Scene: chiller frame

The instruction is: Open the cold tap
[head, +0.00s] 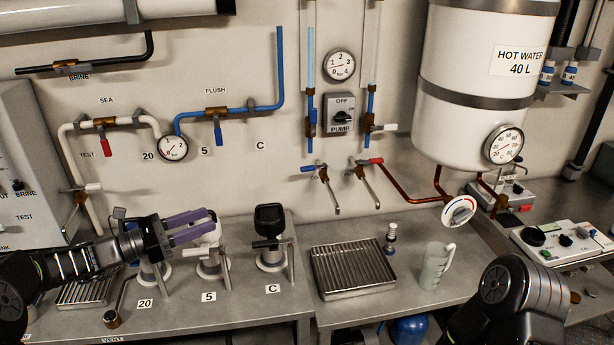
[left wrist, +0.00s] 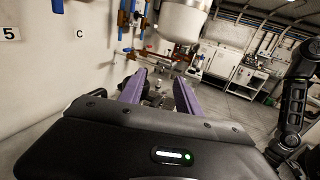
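The cold tap (head: 323,174) is on the back wall, left of the tap with the red lever (head: 375,161). It has a brass body, a short blue lever (head: 307,168) pointing left, and a thin spout angling down to the right. My left gripper (head: 212,222) has purple fingers spread apart with nothing between them. It is left of the cold tap and lower in the head view, above the bench and apart from the tap. The fingers also show in the left wrist view (left wrist: 160,77). My right arm shows at the lower right, but its gripper is out of view.
A ribbed drain tray (head: 353,270) lies below the taps, with a pale jug (head: 436,266) to its right. A black-topped fitting (head: 270,236) stands between my left gripper and the tray. A white hot water tank (head: 470,90) hangs at the right.

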